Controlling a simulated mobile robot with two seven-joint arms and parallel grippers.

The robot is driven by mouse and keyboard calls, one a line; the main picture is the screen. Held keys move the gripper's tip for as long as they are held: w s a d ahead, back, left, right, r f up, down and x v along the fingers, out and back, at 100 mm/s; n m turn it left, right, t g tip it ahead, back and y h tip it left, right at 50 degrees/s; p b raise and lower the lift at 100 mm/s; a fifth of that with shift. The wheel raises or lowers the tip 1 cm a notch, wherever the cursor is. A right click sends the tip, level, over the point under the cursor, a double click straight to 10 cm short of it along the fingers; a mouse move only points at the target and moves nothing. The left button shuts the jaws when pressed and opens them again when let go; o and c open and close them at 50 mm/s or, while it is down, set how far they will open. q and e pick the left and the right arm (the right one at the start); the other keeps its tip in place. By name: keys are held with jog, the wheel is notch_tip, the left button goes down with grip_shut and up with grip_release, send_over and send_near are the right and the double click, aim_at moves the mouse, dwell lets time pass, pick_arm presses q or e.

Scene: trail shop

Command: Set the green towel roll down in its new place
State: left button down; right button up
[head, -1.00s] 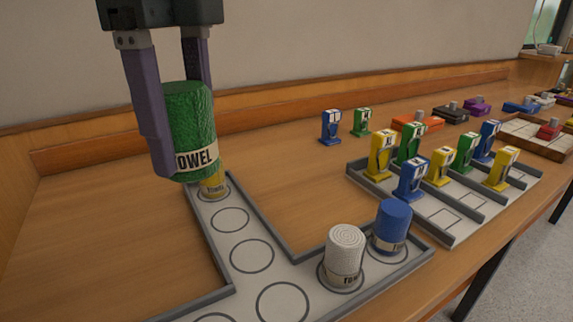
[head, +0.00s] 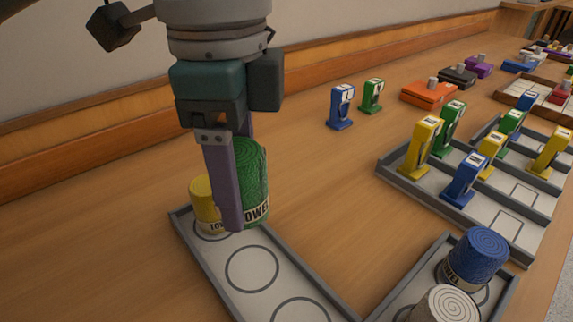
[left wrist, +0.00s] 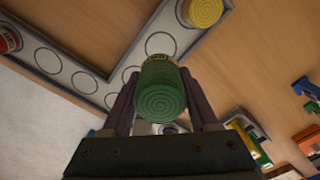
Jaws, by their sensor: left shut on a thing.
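My left gripper (head: 238,205) is shut on the green towel roll (head: 252,180), with one purple finger in front of it. The roll is upright, its label at the bottom, and in the left wrist view its ridged top (left wrist: 162,95) faces the camera between the fingers. In the head view it overlaps the edge of the grey-walled tray (head: 285,258), just right of the yellow towel roll (head: 204,203). Its base looks raised, but the gap beneath is hard to judge. The yellow roll stands on the tray's end circle. My right gripper is not in view.
A blue roll (head: 474,258) and a white roll (head: 443,306) stand in the tray's right arm. Empty circles (head: 252,269) lie between them and the yellow roll. A red roll (left wrist: 9,38) shows in the left wrist view. A second tray (head: 420,190) holds several upright coloured items.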

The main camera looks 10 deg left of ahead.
pick_arm(q)
notch_tip(320, 180, down, 6)
jog(key=shift+f+b, duration=0.2)
jog(key=shift+b, duration=0.4)
notch_tip(320, 180, down, 4)
jog(key=shift+a+f+b, duration=0.1)
jog(key=shift+b, duration=0.5)
jog(key=shift+f, duration=0.1)
jog(key=shift+c, duration=0.8)
grip_release()
jog(key=shift+f, duration=0.1)
